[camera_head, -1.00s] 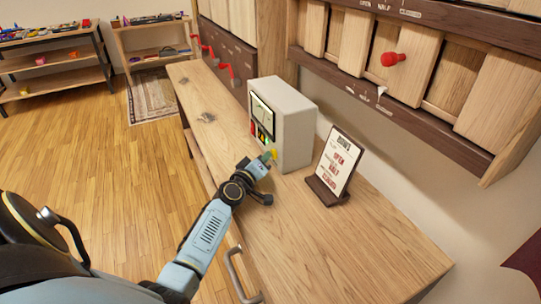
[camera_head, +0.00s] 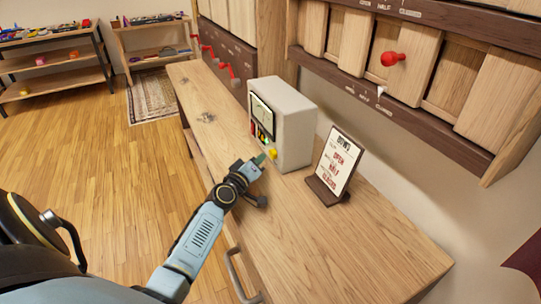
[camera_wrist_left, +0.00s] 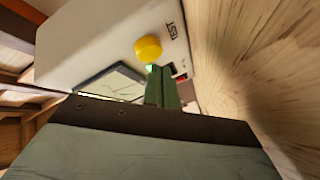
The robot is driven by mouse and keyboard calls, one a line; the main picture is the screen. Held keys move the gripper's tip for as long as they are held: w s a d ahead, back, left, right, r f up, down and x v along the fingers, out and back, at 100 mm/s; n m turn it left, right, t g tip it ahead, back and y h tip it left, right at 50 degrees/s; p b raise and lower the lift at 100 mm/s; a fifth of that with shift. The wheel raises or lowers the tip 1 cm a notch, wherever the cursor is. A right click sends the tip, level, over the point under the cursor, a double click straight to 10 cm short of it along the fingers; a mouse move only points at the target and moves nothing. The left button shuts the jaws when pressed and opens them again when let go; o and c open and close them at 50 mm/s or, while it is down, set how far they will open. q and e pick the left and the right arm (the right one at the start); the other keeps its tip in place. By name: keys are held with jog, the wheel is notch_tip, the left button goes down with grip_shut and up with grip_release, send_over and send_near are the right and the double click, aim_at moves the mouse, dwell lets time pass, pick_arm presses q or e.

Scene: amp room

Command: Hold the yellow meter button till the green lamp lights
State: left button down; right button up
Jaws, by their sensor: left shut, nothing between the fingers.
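The meter (camera_head: 293,124) is a pale box on the wooden counter, with a dark-framed dial (camera_head: 262,112) and small coloured lamps below it. Its round yellow button (camera_head: 272,153) is low on the front and shows large beside the word TEST in the left wrist view (camera_wrist_left: 148,48). My left gripper (camera_head: 261,160) is shut and empty. Its green fingertips (camera_wrist_left: 160,70) are close to the button and appear slightly apart from it. A small bright green spot shows beside the fingertips; whether it is the lit lamp is unclear. My right gripper is not in view.
A sign on a dark stand (camera_head: 336,166) stands on the counter right of the meter. Red-handled levers (camera_head: 220,66) are behind it, and a wall panel with wooden sliders and a red knob (camera_head: 392,58) is at the right. The near counter (camera_head: 330,245) is clear.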

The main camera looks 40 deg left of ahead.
pick_arm(q)
jog(key=shift+s+a+b, duration=0.1)
jog(key=shift+s+a, duration=0.3)
jog(key=shift+s, duration=0.35)
jog(key=shift+s+a+b, duration=0.1)
jog(key=shift+s+a, duration=0.25)
jog(key=shift+s, duration=0.35)
jog(key=shift+s+a+b, duration=0.1)
jog(key=shift+s+a, duration=0.3)
jog(key=shift+s, duration=0.35)
jog(key=shift+s, duration=0.1)
